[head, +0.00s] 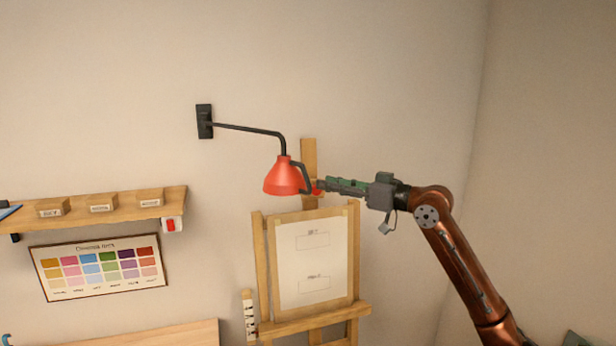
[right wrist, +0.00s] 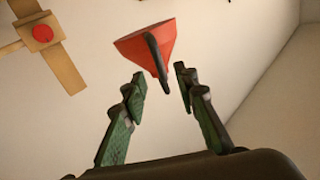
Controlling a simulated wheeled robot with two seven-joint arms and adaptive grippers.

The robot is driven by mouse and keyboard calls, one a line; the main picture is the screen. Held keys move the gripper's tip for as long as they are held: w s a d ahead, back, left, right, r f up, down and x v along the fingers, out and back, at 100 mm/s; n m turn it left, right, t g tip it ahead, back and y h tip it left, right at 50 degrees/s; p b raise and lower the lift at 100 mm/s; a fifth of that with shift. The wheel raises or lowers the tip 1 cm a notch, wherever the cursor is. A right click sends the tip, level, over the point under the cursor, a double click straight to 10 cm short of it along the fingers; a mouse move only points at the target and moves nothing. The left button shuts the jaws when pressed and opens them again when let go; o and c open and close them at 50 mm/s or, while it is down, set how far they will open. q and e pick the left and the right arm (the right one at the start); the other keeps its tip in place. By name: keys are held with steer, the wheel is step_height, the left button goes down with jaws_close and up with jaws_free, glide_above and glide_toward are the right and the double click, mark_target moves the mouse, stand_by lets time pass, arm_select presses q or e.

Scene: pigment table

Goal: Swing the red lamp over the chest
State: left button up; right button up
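The red lamp (head: 282,178) hangs from a black bent wall arm (head: 250,129), in front of the easel's upper left. A dark curved handle (head: 305,176) is on the lamp's right side. My right gripper (head: 324,186) is just right of the handle, pointing left at it. In the right wrist view the red lamp (right wrist: 148,45) is ahead, and the handle (right wrist: 158,65) reaches between the two open fingertips of my right gripper (right wrist: 160,76), with gaps on both sides. The fingers hold nothing. No chest can be made out. My left gripper is not in view.
The easel (head: 262,270) with a white sheet (head: 313,262) stands behind and below the lamp. A red knob (right wrist: 42,33) is on its mast. A wall shelf (head: 120,207) with small boxes and a colour chart (head: 100,268) are at left. The wall right of my arm is bare.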

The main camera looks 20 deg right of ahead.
mark_target(307, 180)
steer(key=p+x, duration=0.3)
steer(key=x, duration=0.4)
steer(key=shift+r, duration=0.1)
steer(key=shift+w+a, duration=0.1)
steer(key=shift+w, duration=0.15)
steer(key=shift+c, duration=0.3)
jaws_close()
